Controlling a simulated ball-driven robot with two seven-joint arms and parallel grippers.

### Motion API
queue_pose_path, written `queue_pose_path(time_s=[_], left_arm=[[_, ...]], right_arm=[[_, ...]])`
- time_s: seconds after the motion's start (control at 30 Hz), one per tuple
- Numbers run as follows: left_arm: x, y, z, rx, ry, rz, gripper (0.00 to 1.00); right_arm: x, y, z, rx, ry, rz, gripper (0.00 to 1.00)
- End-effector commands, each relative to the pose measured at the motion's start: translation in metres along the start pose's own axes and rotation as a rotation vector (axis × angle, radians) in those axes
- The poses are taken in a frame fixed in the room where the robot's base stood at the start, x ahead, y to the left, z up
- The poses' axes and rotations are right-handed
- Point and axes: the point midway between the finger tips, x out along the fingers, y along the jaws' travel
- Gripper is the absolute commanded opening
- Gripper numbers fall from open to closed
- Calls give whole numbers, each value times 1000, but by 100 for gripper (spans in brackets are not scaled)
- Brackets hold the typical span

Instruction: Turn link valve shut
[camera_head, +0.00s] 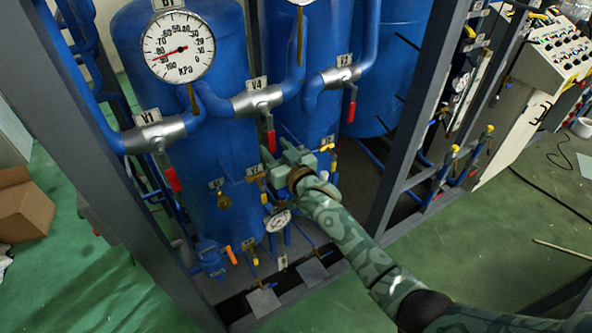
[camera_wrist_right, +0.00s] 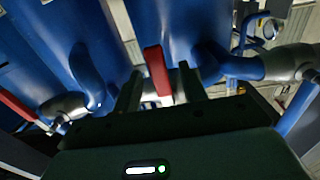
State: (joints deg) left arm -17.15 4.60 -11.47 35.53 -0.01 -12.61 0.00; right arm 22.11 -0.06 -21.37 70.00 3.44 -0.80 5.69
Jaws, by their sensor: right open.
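Three valves with red lever handles sit on blue pipes in the head view, tagged V1 (camera_head: 156,131), V4 (camera_head: 257,102) and a third valve (camera_head: 341,76) at the right. No tag reads as "link". The V4 red handle (camera_head: 269,138) hangs down from its grey body. My right gripper (camera_head: 277,158) is open just below and beside the V4 handle, in front of the blue tanks. In the wrist view a red handle (camera_wrist_right: 157,70) stands between the open fingers, with no clear contact. My left gripper is out of view.
Blue tanks (camera_head: 190,75) stand behind the pipes, with a round kPa gauge (camera_head: 178,47) at upper left. Small yellow-handled valves (camera_head: 224,200) and a lower gauge (camera_head: 278,220) sit below. Grey frame posts (camera_head: 415,110) flank the tanks. Green floor (camera_head: 75,265) is open in front.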

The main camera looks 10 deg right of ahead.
Motion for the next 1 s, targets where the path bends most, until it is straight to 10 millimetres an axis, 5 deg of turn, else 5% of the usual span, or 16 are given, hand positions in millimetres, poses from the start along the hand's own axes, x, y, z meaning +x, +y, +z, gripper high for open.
queue_pose_path(time_s=[0.3,0.5,1.0], left_arm=[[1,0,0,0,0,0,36],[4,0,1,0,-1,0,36],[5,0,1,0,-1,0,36]], right_arm=[[-86,0,2,1,-2,0,42],[-122,0,2,3,-1,0,42],[-135,0,1,3,-1,0,42]])
